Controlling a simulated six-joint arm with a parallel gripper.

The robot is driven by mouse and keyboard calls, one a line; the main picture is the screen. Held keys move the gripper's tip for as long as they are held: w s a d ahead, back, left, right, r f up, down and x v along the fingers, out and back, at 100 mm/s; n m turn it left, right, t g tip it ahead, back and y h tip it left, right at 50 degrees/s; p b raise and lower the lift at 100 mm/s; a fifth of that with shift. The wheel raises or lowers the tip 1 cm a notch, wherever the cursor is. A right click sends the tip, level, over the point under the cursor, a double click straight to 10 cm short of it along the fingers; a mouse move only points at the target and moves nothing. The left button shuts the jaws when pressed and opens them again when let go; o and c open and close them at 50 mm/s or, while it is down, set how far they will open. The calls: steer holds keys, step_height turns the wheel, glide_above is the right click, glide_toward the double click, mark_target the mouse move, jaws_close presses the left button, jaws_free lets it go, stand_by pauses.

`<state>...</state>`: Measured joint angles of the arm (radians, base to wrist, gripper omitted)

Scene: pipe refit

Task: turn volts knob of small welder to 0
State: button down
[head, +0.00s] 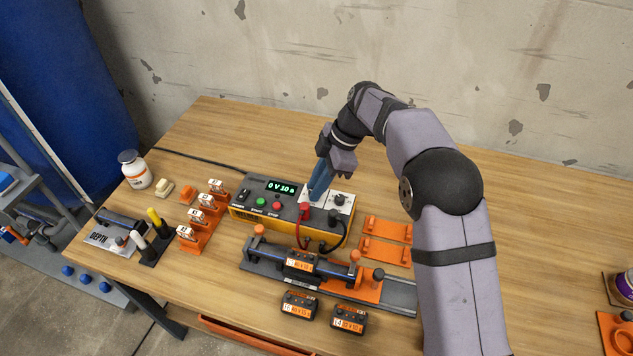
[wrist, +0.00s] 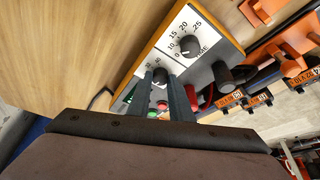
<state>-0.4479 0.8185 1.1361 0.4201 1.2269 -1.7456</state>
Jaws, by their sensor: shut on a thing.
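The small welder (head: 250,213) is a yellow and dark box on the bench. Its green display (head: 282,188) reads 0 V and 10 s. My gripper (head: 312,196) comes down from above onto its dial panel, with blue fingers shut on the volts knob. In the wrist view, the dark volts knob (wrist: 160,76) sits between the two fingertips, and the fingers hide most of its scale. The time knob (wrist: 189,46) stands free beside it, with its numbered white scale in view. In the head view my fingers cover the volts knob.
Red (head: 303,228) and black (head: 338,232) leads leave the welder's front. A clamp fixture (head: 300,266) with a pipe stands before it. Orange holders (head: 387,230) lie to the right, tagged orange stands (head: 205,215) to the left. The bench behind is clear.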

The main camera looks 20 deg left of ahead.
mark_target(327, 192)
steer(key=shift+w+n+g+h+p, duration=0.1)
steer(key=shift+n+g+h+p, duration=0.25)
steer(key=shift+n+p, duration=0.55)
steer(key=shift+n, duration=0.4)
steer(key=c, duration=1.6)
jaws_free()
steer(key=shift+b+v, duration=0.4)
steer(key=shift+v, duration=3.25)
